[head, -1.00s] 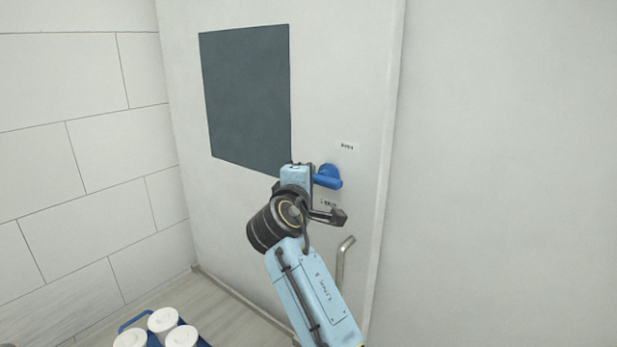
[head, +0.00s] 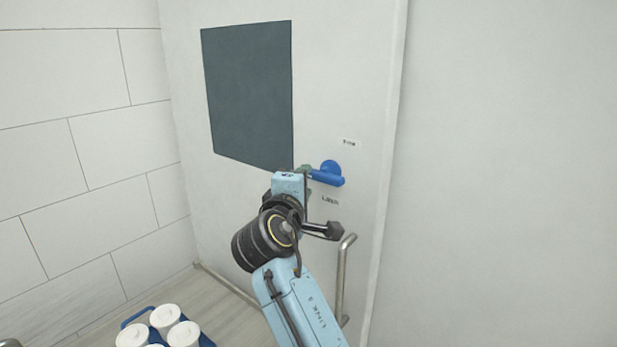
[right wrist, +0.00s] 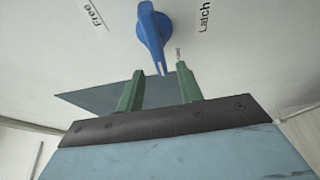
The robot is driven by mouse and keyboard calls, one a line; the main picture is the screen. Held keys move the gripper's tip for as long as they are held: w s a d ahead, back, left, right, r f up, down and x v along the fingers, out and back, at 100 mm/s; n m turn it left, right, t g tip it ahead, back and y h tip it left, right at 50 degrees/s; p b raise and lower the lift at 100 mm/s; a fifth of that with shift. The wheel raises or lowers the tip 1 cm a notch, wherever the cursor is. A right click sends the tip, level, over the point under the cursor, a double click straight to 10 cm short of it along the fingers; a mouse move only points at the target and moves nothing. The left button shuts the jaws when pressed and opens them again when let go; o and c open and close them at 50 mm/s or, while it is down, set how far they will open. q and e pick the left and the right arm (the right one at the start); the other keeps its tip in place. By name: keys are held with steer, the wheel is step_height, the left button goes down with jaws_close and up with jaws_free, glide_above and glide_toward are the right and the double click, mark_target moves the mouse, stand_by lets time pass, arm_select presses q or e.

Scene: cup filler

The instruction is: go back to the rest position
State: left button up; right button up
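My right gripper (head: 306,170) is in front of the white door, just left of the blue latch knob (head: 331,172). In the right wrist view its two green fingers (right wrist: 160,80) stand apart, with the tip of the blue knob (right wrist: 152,35) near the gap between the fingertips. Nothing is seen clamped; whether a finger touches the knob cannot be told. A "Free" label (right wrist: 94,13) and a "Latch" label (right wrist: 204,17) flank the knob. My left gripper is not in view.
The white door (head: 225,185) has a dark window panel (head: 248,95) and a metal pull handle (head: 343,280) below the knob. A blue tray (head: 207,341) with several white lidded cups (head: 165,317) is at the bottom left. Plain wall fills the right.

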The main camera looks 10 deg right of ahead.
steer(key=shift+v, duration=1.15)
